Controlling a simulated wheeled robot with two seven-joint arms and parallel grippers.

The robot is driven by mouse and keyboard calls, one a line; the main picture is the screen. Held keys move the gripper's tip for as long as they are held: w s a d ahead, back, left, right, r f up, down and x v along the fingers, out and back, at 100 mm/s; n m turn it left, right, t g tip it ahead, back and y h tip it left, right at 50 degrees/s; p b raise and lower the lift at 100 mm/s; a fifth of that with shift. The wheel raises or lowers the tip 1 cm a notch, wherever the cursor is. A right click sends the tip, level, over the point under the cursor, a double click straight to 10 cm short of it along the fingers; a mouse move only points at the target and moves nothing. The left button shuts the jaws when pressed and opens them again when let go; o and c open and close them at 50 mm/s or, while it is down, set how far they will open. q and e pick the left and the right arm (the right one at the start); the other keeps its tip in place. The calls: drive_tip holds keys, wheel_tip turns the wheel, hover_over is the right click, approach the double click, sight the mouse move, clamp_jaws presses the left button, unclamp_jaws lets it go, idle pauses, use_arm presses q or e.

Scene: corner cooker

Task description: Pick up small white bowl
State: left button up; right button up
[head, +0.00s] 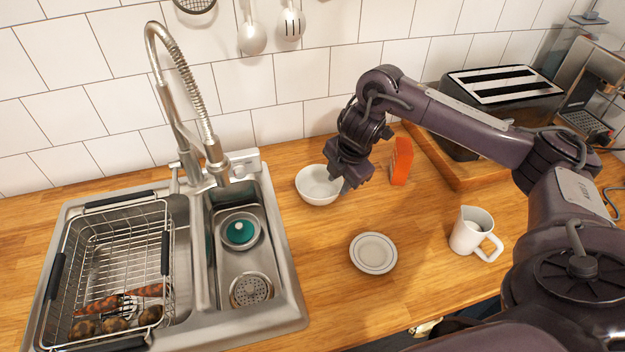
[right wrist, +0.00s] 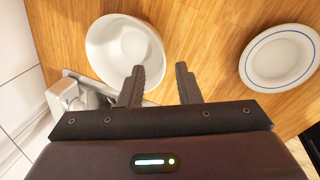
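The small white bowl (head: 317,186) stands upright on the wooden counter, just right of the sink. My right gripper (head: 344,184) is at the bowl's right side in the head view and hides part of its rim. In the right wrist view the bowl (right wrist: 124,50) lies ahead and to the left, and looks empty. My left gripper is not in view.
A white plate with a blue ring (head: 373,253) and a white jug (head: 474,232) stand to the right. An orange object (head: 401,161) is behind my gripper, near a toaster (head: 499,88). The sink (head: 285,290) with tap and wire rack (head: 165,235) is left.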

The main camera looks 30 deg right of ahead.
sight(332, 196)
drive_tip(key=shift+a+f, duration=0.15)
drive_tip(key=shift+f, duration=0.75)
drive_tip(key=x, duration=0.1)
drive_tip(key=p+x, duration=0.1)
drive_tip(key=x, duration=0.1)
drive_tip(key=p+x, duration=0.1)
drive_tip(key=shift+w+a+f, duration=0.2)
drive_tip(key=shift+a+f, duration=0.05)
drive_tip(key=shift+a, duration=0.15)
drive_tip(key=shift+w+f, duration=0.1)
drive_tip(key=shift+f, duration=0.25)
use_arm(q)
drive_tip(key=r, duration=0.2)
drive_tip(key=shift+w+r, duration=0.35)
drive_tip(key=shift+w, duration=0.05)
use_arm(e)
drive_tip(key=shift+c, duration=0.2)
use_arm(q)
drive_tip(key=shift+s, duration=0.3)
use_arm(e)
clamp_jaws()
